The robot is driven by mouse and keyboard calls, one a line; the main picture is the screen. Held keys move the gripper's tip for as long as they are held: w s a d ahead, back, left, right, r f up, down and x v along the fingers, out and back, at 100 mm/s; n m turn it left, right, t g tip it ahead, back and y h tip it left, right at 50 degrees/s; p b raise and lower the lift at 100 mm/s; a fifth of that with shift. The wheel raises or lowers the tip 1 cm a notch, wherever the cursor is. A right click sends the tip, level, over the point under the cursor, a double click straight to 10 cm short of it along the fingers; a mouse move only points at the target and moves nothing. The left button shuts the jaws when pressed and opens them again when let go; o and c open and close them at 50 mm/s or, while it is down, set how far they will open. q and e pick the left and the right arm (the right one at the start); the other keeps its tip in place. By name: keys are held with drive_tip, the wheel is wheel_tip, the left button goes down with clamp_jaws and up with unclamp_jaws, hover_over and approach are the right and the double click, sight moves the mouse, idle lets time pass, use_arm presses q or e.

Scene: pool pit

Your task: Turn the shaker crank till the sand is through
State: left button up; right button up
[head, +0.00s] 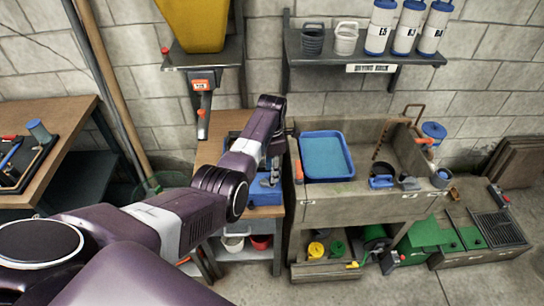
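My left arm comes in from the lower left and reaches over a wooden bench between the wall shelf and the sink. My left gripper (269,179) points down at a blue box-like piece (262,197) on that bench. Its fingers are small and dark here, and I cannot tell whether they are open or touch anything. The blue piece may be the shaker, but my arm covers much of it. I cannot make out a crank or any sand for certain. My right gripper is not in view.
A blue tray (326,156) sits on the stone sink (345,205) just right of my gripper. A yellow hopper (196,22) stands on a wall shelf above. White and red buckets (261,241) are under the bench.

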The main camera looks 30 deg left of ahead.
use_arm(q)
wheel_tip(320, 180, up, 7)
idle(0.3)
idle(0.5)
